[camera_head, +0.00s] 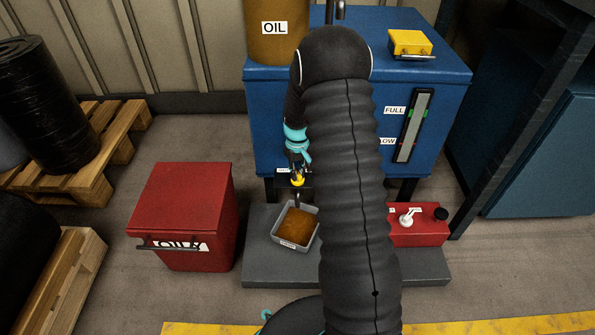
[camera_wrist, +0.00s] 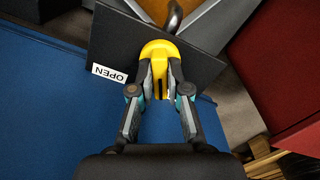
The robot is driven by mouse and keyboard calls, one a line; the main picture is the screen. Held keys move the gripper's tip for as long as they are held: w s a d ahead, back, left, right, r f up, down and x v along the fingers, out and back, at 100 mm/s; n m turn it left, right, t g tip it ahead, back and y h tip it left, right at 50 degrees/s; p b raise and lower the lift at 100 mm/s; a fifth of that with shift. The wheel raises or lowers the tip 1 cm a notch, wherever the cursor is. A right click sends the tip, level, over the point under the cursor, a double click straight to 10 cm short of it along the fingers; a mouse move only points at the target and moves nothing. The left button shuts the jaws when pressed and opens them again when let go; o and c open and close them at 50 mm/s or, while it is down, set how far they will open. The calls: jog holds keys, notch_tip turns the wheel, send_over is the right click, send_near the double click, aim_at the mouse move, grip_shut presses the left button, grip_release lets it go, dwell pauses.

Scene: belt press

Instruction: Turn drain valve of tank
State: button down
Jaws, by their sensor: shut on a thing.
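The blue tank (camera_head: 275,115) stands at the back, with a level gauge marked FULL and LOW on its front. The yellow drain valve handle (camera_head: 297,180) is low on the tank's front, to the left of my arm. In the wrist view, the handle (camera_wrist: 158,60) stands before a dark plate with an OPEN label (camera_wrist: 109,73). My gripper (camera_wrist: 159,90) has its fingertips closed on the yellow handle. In the head view, my gripper (camera_head: 297,165) reaches down to the handle, and my arm hides the middle of the tank.
A grey tray (camera_head: 314,235) with brown liquid sits below the valve on a grey platform (camera_head: 270,269). A red bin (camera_head: 185,205) stands at left. Open floor lies in front.

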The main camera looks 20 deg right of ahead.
jog(key=shift+n, duration=1.6)
jog(key=c, duration=1.1)
grip_release()
jog(key=shift+c, duration=0.2)
notch_tip(320, 180, up, 12)
